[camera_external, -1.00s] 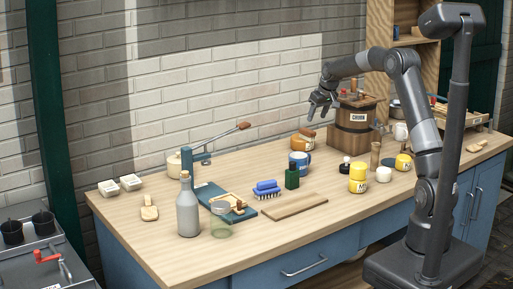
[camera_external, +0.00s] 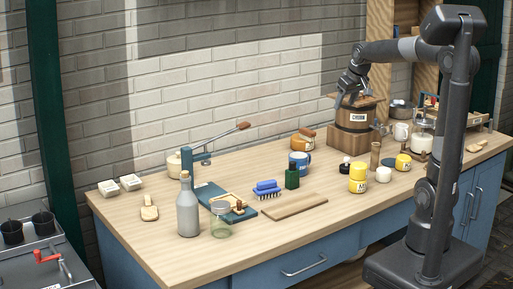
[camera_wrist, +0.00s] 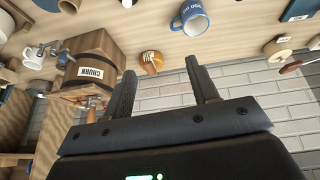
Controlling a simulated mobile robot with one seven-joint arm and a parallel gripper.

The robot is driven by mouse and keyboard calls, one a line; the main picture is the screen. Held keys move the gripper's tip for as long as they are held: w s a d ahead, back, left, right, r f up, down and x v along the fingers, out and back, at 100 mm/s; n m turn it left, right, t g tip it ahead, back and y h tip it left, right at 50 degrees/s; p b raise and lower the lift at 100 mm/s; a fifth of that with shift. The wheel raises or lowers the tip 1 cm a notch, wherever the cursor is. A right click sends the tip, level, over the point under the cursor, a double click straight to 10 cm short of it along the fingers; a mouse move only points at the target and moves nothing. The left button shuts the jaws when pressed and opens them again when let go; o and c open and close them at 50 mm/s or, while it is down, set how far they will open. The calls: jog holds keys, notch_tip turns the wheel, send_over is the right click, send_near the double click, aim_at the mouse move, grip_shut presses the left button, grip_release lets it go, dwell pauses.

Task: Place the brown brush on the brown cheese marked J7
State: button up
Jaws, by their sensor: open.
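A brown-orange round cheese (camera_external: 302,143) stands on the bench near the wall, with a darker brown piece at its top. It also shows in the wrist view (camera_wrist: 152,64) with a pale label too small to read. I cannot single out the brown brush for sure; small brown and red items (camera_wrist: 96,104) lie on the lid of the wooden churn (camera_external: 352,116). My gripper (camera_external: 349,92) is open over the churn's lid area, pointing down. In the wrist view its two fingers (camera_wrist: 163,88) are apart with nothing between them.
A blue mug (camera_external: 300,160) stands in front of the cheese. A long-handled press (camera_external: 200,155) is left. The bench is clear between press and cheese.

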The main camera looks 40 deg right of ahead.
jog(key=s+a+f, duration=0.1)
jog(key=s+f, duration=0.1)
jog(key=s, duration=0.8)
jog(key=s+a+f, duration=0.2)
jog(key=s+f, duration=0.1)
jog(key=s, duration=0.8)
jog(key=shift+a+t+y, duration=0.15)
jog(key=shift+t+y, duration=0.15)
